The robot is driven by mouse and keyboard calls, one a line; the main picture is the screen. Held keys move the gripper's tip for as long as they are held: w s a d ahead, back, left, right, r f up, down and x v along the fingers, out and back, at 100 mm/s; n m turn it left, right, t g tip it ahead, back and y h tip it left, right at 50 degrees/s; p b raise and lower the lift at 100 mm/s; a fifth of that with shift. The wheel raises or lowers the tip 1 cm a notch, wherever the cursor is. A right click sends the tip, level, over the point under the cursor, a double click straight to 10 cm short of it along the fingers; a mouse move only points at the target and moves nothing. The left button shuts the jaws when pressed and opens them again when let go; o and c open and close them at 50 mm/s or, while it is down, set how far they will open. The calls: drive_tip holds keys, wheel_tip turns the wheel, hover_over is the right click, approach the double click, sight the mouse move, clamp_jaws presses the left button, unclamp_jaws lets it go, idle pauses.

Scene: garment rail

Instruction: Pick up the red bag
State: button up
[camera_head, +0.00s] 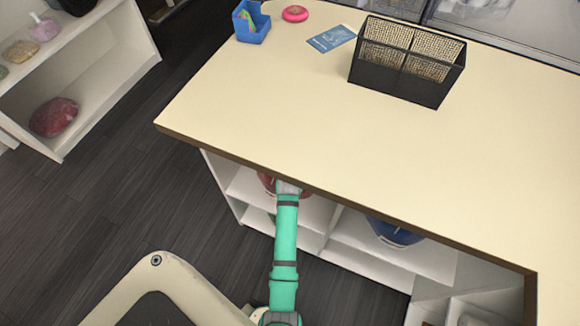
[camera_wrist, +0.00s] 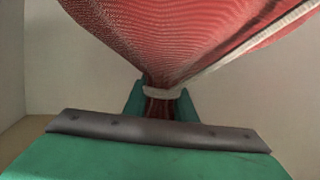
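The red bag (camera_wrist: 190,40) is a mesh sack that fills the upper part of the wrist view. Its gathered neck, with a pale band, sits between the two teal fingers of my gripper (camera_wrist: 160,103). The fingers press against the neck from both sides. In the head view a small part of the red bag (camera_head: 267,182) shows in a white shelf compartment under the counter edge. The end of my arm reaches in there, and the counter hides most of the bag and the fingers.
The counter (camera_head: 300,130) overhangs the white shelves. A blue bag (camera_head: 395,231) sits in the compartment to the right. Another dark red bag (camera_head: 53,117) lies on a separate shelf at left. Dark floor is open at left.

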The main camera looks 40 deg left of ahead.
drive_tip(key=shift+d, duration=0.1)
clamp_jaws()
idle(0.9)
